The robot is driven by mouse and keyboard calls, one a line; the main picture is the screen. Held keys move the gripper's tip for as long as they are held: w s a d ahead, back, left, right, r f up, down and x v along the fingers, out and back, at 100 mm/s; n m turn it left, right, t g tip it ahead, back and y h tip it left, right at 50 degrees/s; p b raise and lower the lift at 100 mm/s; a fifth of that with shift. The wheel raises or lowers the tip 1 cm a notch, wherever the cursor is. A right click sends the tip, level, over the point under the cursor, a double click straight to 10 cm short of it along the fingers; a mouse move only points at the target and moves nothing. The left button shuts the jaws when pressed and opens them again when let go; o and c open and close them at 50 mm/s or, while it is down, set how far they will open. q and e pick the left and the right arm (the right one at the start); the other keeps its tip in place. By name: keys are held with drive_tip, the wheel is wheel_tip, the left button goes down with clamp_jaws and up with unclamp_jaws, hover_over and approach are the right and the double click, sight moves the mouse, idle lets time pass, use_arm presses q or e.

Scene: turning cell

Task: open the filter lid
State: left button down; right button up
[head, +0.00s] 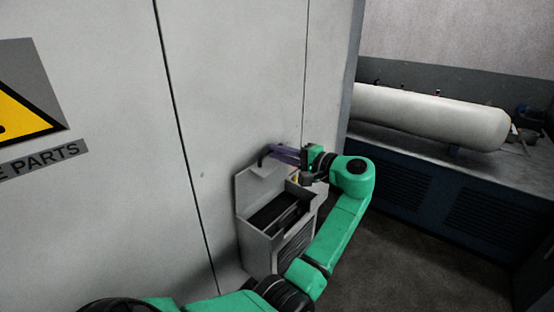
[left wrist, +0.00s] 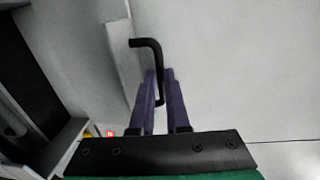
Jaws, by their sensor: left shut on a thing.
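The filter box (head: 259,248) is a grey cabinet against the pale machine wall, and its top shows a dark opening. Its lid (head: 252,188) stands up, close to upright, at the side of the opening; its edge also shows in the left wrist view (left wrist: 120,58). A black bent handle (left wrist: 148,43) is on the lid. My left gripper (head: 272,151), with purple fingers, is shut on this handle; in the left wrist view its fingers (left wrist: 161,84) lie on both sides of the bar. My right gripper is not in view.
The pale machine wall (head: 235,80) stands close behind the lid. A warning sign (head: 30,100) is on the wall at left. A white cylinder tank (head: 430,117) lies on a dark cabinet (head: 420,190) at right. The floor (head: 385,260) right of the box is clear.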

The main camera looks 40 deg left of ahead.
use_arm(q)
drive_tip(key=shift+d+f, duration=0.1)
drive_tip(key=shift+d, duration=0.25)
drive_tip(key=c, duration=1.2)
unclamp_jaws()
drive_tip(key=shift+a, duration=0.15)
drive_tip(key=shift+w+d, duration=0.2)
drive_tip(key=shift+d, duration=0.1)
drive_tip(key=d+b, duration=0.1)
drive_tip(key=d, duration=0.4)
drive_tip(key=d+b, duration=0.2)
drive_tip(key=d, duration=0.2)
drive_tip(key=d+b, duration=0.2)
drive_tip(key=d, duration=0.3)
drive_tip(key=shift+w+d+r, duration=0.15)
drive_tip(key=shift+d+r, duration=0.15)
drive_tip(key=shift+d, duration=0.05)
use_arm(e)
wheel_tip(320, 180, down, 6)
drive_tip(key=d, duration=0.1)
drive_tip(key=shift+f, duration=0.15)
